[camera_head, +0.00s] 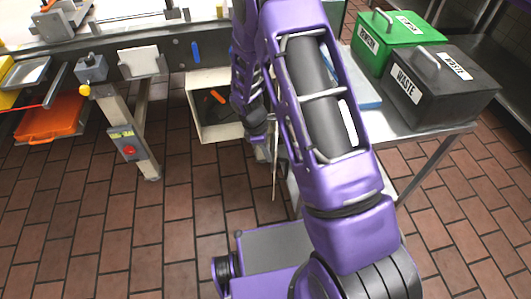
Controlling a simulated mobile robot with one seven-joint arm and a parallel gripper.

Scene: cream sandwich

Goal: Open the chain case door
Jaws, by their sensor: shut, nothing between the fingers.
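A cream box-like case (195,118) sits low under the machine, left of my arm. Its front looks open, and a dark inside with an orange-and-black item (217,97) shows. I take this to be the chain case. A thin pale upright piece (275,175) shows right of it, just below my wrist; I cannot tell whether it is the door seen edge-on. My gripper (264,150) is just right of the case, small and partly hidden by my purple arm. It is shut with nothing held. Whether it touches the pale piece cannot be told.
A steel table (416,133) at the right carries a green bin (398,42) and a black waste bin (440,86). A machine leg with a red-button box (127,145) stands left, near an orange tray (52,121). Brick-coloured floor is clear at front left.

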